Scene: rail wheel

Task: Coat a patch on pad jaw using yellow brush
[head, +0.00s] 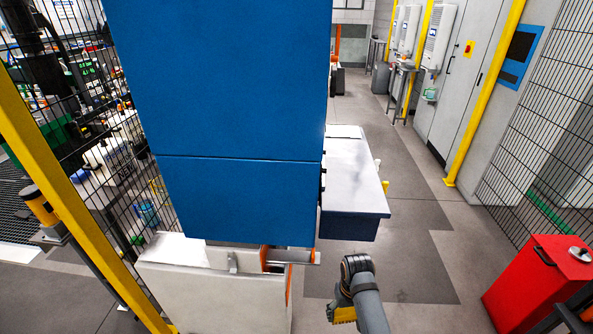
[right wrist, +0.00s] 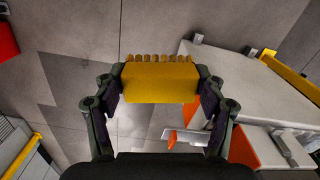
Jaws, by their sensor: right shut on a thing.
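The yellow brush (right wrist: 160,84) is a yellow block with a row of tan bristle tufts along its far edge. My right gripper (right wrist: 162,92) is shut on it, one finger at each end. In the head view the brush (head: 343,315) shows at the bottom, under my right wrist. The pad jaw is not clear; a grey bar (right wrist: 186,137) beside an orange plate (right wrist: 243,147) on the pale machine may be it. The bar (head: 292,256) also shows left of the brush in the head view. The brush appears apart from it. My left gripper is not in view.
A large blue cabinet (head: 225,110) stands above the pale machine base (head: 215,285) and blocks the middle view. A grey shelf (head: 352,180) juts out at its right. A red bin (head: 545,280) stands at far right. Open floor (head: 430,270) lies between.

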